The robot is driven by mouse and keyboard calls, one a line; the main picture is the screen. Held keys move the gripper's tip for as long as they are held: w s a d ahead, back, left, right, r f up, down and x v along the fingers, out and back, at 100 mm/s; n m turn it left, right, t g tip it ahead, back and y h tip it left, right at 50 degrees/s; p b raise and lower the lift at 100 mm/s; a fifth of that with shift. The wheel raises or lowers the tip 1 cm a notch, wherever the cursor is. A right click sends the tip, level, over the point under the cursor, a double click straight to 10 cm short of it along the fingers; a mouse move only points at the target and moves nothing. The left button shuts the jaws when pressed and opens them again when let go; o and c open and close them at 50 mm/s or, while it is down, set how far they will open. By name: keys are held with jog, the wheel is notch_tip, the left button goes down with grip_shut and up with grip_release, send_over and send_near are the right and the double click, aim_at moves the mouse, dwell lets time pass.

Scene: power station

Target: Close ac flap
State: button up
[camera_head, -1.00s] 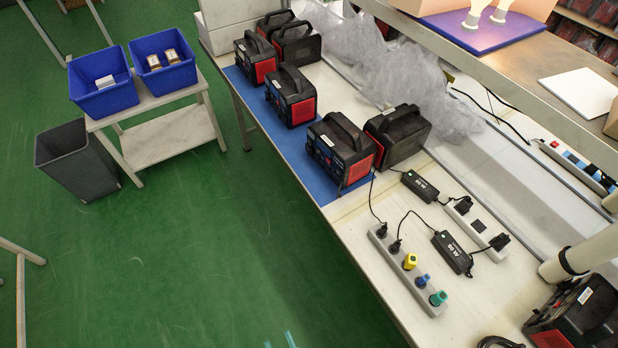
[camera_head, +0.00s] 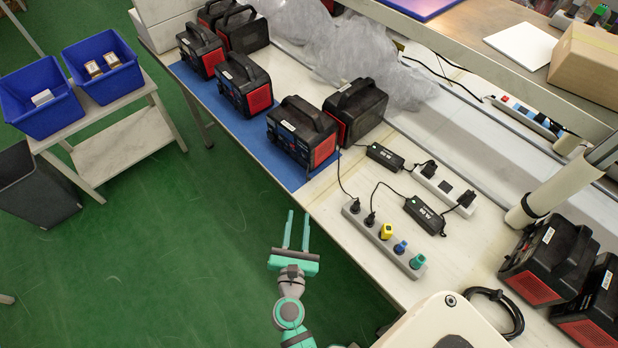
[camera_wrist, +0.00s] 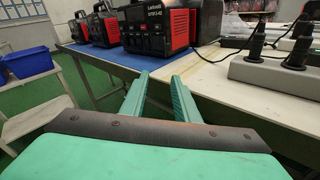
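Several black and red power stations stand on the workbench. The nearest one at the front edge (camera_head: 303,133) has its handle up and sits on a blue mat (camera_head: 290,178). It also shows in the wrist view (camera_wrist: 150,30), with its dark front panel facing me. I cannot make out an AC flap or whether one is open. My gripper (camera_head: 298,212) is open and empty, with its two green fingers parallel and apart. It is over the green floor beside the bench's front edge, short of the power station and not touching it. In the wrist view the fingers (camera_wrist: 158,78) point toward the bench.
A power strip with colored plugs (camera_head: 384,239), black adapters (camera_head: 430,216) and cables lie right of the mat. More power stations (camera_head: 550,262) stand at the right. Blue bins (camera_head: 40,100) sit on a small table at the left. The floor before the bench is clear.

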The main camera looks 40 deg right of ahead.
aim_at(309, 179)
jog(key=shift+n+h, duration=0.9)
jog(key=x, duration=0.4)
jog(key=r+x, duration=0.1)
jog(key=x, duration=0.4)
jog(key=r+x, duration=0.1)
jog(key=x, duration=0.4)
jog(key=shift+s+d, duration=0.35)
jog(key=shift+s, duration=0.05)
grip_shut()
